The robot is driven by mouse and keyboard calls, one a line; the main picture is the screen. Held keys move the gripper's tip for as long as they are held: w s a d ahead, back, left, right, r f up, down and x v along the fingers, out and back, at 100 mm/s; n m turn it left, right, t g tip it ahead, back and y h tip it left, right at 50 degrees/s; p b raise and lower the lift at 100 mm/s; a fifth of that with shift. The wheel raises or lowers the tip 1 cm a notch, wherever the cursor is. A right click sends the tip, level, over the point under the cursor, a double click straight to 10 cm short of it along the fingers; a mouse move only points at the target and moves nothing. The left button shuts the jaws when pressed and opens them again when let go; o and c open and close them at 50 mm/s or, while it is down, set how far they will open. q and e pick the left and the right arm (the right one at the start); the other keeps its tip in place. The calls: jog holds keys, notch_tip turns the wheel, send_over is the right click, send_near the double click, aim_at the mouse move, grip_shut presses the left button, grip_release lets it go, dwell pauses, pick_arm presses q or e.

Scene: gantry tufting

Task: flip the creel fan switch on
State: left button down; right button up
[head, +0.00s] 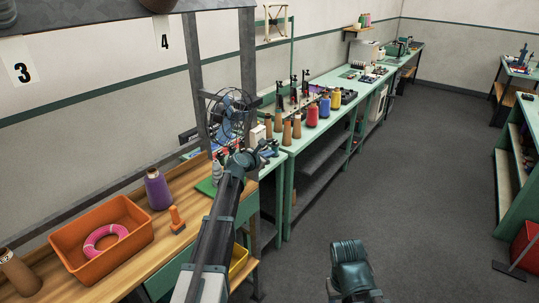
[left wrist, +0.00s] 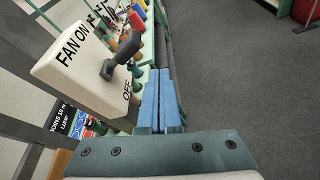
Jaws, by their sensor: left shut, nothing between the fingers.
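The creel fan switch is a white box (left wrist: 85,62) in the left wrist view, lettered FAN ON at the upper left and OFF at the lower right. Its black lever (left wrist: 121,57) sticks out from the face between the labels; I cannot tell which way it is set. In the head view the white box (head: 257,134) shows small beside the caged fan (head: 230,113), partly hidden by my arm. My left gripper (left wrist: 160,104) has its blue fingers together and empty, right of the box and apart from the lever. In the head view it (head: 262,152) is small and partly hidden.
The wooden bench (head: 134,272) holds an orange bin (head: 75,236) with a pink ring and a purple cone (head: 158,189). A grey post (head: 197,85) stands by the fan. Several cones stand on the green bench beyond.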

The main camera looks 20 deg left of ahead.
pick_arm(q)
jog(key=a+f+p+v, duration=0.1)
jog(key=p+v, duration=0.2)
jog(key=v, duration=0.7)
jog(key=shift+s+a, duration=0.15)
jog(key=shift+a, duration=0.2)
pick_arm(e)
notch_tip(320, 180, up, 2)
jog(key=shift+s+d+r, duration=0.1)
jog(key=shift+s+d, duration=0.05)
pick_arm(q)
jog(key=shift+d, duration=0.1)
